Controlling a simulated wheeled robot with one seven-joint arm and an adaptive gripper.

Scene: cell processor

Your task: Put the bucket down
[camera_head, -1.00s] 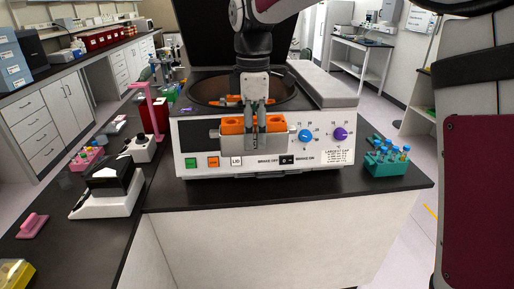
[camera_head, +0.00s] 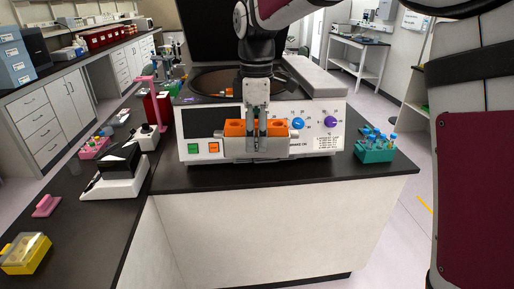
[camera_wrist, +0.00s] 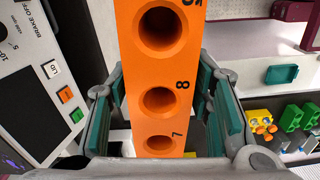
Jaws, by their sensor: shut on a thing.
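The bucket (camera_head: 256,145) is a grey metal holder with orange, holed inserts. In the head view it hangs level in front of the centrifuge's front panel, hiding some labels. My gripper (camera_head: 262,128) points down and is shut on its middle. In the wrist view the orange insert (camera_wrist: 157,70), with numbered holes, lies between my teal-padded fingers (camera_wrist: 160,112). The bucket appears clear of the bench, with nothing visibly under it.
The centrifuge (camera_head: 330,142) stands open on a black bench (camera_head: 300,172), another orange insert inside its bowl. A teal tube rack (camera_head: 375,150) stands right of it. At left are a black-and-white device (camera_head: 116,180) and a yellow box (camera_head: 25,253). A narrow bench strip in front is clear.

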